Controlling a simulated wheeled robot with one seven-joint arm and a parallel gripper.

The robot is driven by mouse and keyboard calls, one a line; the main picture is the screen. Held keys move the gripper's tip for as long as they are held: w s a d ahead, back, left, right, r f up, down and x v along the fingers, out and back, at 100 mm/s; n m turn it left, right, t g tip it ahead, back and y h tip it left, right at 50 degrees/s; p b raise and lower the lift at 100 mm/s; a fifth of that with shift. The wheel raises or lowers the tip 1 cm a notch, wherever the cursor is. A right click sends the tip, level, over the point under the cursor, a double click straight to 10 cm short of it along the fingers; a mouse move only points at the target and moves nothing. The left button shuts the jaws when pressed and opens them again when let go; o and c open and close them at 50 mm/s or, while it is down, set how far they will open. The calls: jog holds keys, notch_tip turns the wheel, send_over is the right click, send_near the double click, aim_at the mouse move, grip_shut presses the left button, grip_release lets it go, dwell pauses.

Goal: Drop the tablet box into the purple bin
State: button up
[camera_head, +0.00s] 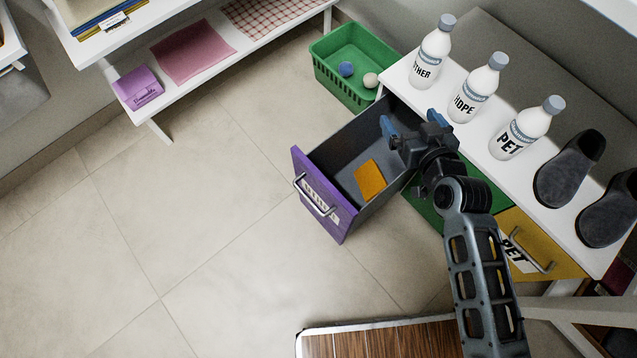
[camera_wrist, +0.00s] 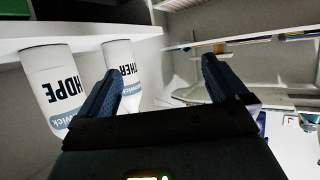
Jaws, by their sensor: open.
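The purple-fronted drawer (camera_head: 323,197), with a silver handle and a white label, is pulled open and serves as the purple bin. A flat orange piece (camera_head: 369,180) lies on its grey floor; I cannot tell whether this is the tablet box. A small purple box (camera_head: 138,88) with lettering sits on the low shelf at the upper left. My gripper (camera_head: 411,121) is open and empty above the drawer's back end, near the white counter edge. In the wrist view its two blue fingers (camera_wrist: 163,85) stand wide apart with nothing between them.
White bottles marked OTHER (camera_head: 430,58), HDPE (camera_head: 474,92) and PET (camera_head: 525,128) stand on the counter beside my gripper, with dark shoes (camera_head: 569,169) farther right. A green basket (camera_head: 347,72) holding two balls stands behind the drawer. The tiled floor at left is clear.

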jog(key=p+v, duration=0.1)
jog(key=v, duration=0.5)
jog(key=shift+s, duration=0.15)
